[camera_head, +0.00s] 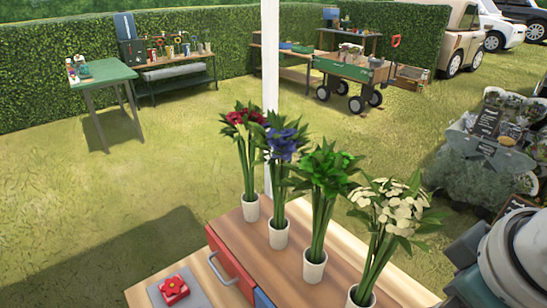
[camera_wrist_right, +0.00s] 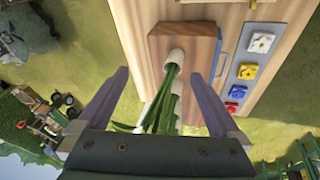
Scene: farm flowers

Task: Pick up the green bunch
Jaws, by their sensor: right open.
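The green bunch (camera_head: 325,170) stands upright in a white cup (camera_head: 314,268), third from the left in a row on a wooden block (camera_head: 285,280). Its long stems rise from the cup to broad leaves. In the right wrist view, my right gripper (camera_wrist_right: 158,74) is open, with its two fingers spread apart. Green stems (camera_wrist_right: 164,95) from a white cup (camera_wrist_right: 176,58) show between the fingers; I cannot tell which bunch they belong to. The flower heads are hidden there. My left gripper is not in view.
Red (camera_head: 245,118), blue (camera_head: 281,140) and white (camera_head: 393,210) bunches stand in the same row, the white one close beside the green. Flower tiles (camera_wrist_right: 247,72) lie beside the block. A green-topped table (camera_head: 100,72) and a cart (camera_head: 350,70) stand farther back on grass.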

